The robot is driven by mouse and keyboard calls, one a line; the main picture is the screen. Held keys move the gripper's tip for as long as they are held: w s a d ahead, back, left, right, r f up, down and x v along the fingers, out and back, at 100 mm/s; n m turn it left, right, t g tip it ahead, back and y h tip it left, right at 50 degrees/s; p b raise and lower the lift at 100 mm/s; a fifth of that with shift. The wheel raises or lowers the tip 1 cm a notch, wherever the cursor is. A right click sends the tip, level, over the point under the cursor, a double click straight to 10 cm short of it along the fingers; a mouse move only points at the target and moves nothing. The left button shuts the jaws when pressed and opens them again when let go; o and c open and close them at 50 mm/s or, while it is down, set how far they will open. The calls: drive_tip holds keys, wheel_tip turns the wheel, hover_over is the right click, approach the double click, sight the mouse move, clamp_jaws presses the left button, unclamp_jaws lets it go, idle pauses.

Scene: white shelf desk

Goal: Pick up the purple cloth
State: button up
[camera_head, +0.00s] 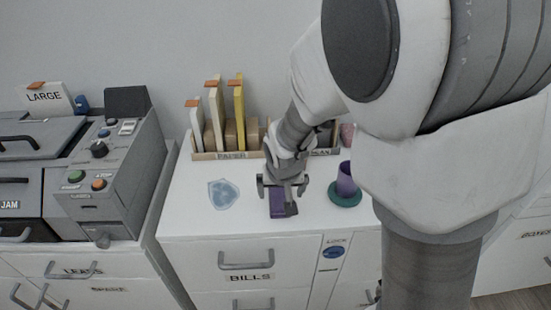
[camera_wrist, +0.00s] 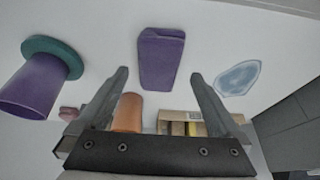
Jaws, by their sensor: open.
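The purple cloth (camera_head: 277,205) appears as a small folded purple block lying on the white desk top, just below my gripper (camera_head: 283,190). In the wrist view the purple cloth (camera_wrist: 161,57) lies ahead of and between the two fingertips, with clear desk around it. My gripper (camera_wrist: 157,77) is open and its fingers are empty. In the head view my gripper covers part of the cloth. I cannot tell from the frames how high the fingertips are above the desk.
A purple cup (camera_head: 346,180) on a green disc (camera_head: 345,194) stands just right of the gripper. A flat blue patch (camera_head: 222,194) lies to the left. A wooden organizer (camera_head: 255,149) with upright folders is behind. A grey machine (camera_head: 110,180) stands at far left.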

sight(281, 196)
drive_tip(key=b+x, duration=0.1)
drive_tip(key=x, duration=0.3)
drive_tip(key=shift+w+d, duration=0.1)
drive_tip(key=shift+c, duration=0.3)
drive_tip(key=c, duration=1.2)
